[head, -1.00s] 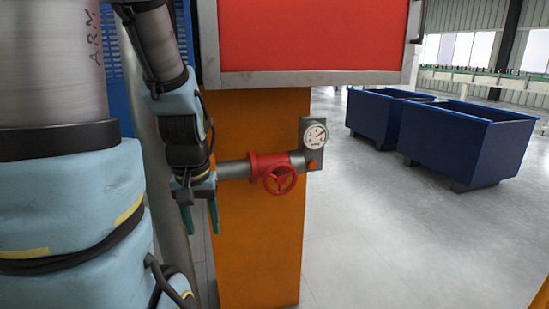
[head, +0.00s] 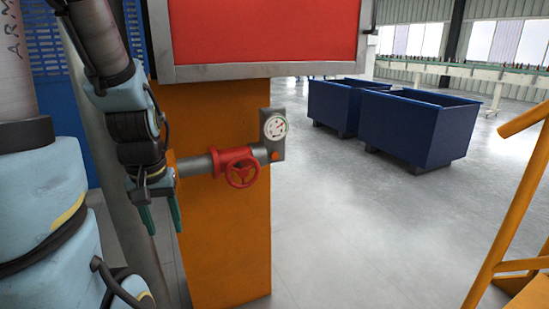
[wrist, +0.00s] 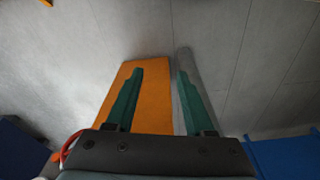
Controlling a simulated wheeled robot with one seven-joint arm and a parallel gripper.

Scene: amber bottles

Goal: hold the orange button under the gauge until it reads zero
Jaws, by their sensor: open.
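The round white gauge (head: 274,127) sits on a grey plate at the right edge of an orange pillar. Its needle is too small to read. The orange button (head: 275,156) is on the same plate just below the gauge. A red valve with a handwheel (head: 241,174) is on the grey pipe to the left. My gripper (head: 162,218) hangs fingers down, left of the valve and apart from the button. In the wrist view my gripper (wrist: 154,100) is open and empty, its green fingers spread above the floor and pillar.
The orange pillar (head: 225,235) stands under a red panel (head: 265,30) with a grey frame. Two blue bins (head: 415,130) stand behind on the right. A yellow-orange railing (head: 500,225) is at the right edge. The grey floor (head: 370,240) between is clear.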

